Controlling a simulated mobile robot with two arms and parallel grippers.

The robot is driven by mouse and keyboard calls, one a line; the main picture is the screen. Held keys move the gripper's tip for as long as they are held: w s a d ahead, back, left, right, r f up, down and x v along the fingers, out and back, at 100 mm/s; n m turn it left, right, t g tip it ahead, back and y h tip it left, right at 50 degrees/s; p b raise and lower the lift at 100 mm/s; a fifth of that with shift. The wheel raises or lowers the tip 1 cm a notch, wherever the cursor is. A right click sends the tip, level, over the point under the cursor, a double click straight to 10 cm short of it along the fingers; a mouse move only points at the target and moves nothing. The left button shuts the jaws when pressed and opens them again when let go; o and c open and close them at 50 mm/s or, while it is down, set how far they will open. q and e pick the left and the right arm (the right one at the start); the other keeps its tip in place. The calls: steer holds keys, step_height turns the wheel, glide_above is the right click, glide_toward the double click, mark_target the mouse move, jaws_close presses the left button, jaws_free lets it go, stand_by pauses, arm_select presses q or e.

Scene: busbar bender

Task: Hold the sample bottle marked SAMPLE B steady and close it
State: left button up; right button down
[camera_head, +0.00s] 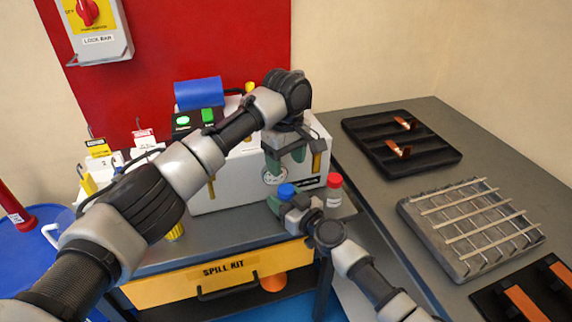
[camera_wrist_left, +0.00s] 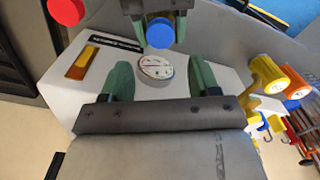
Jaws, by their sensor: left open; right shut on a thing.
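My left gripper (camera_head: 286,162) is open and empty, its green fingers pointing down in front of the white case. In the left wrist view its two fingers (camera_wrist_left: 162,80) stand apart. My right gripper (camera_head: 279,200) is lower, shut on a blue-capped bottle (camera_head: 286,190). The blue cap (camera_wrist_left: 160,33) shows between the right fingers in the left wrist view, apart from my left fingers. The bottle's body is mostly hidden, and I cannot read SAMPLE B on it. A red-capped white bottle (camera_head: 334,194) stands to the right; its red cap (camera_wrist_left: 66,12) also shows in the left wrist view.
The white case (camera_head: 232,190) with a round dial stands behind the grippers on the grey bench, above a yellow SPILL KIT drawer (camera_head: 225,270). A black tray (camera_head: 430,158) and a metal grid block (camera_head: 430,225) lie on the right table. Tags stand at left.

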mark_target(286, 188)
arm_select(q)
steer(key=shift+f, duration=4.05)
steer(key=c, duration=0.9)
steer(key=m, duration=0.3)
steer(key=shift+c, duration=0.2)
steer(key=o, duration=1)
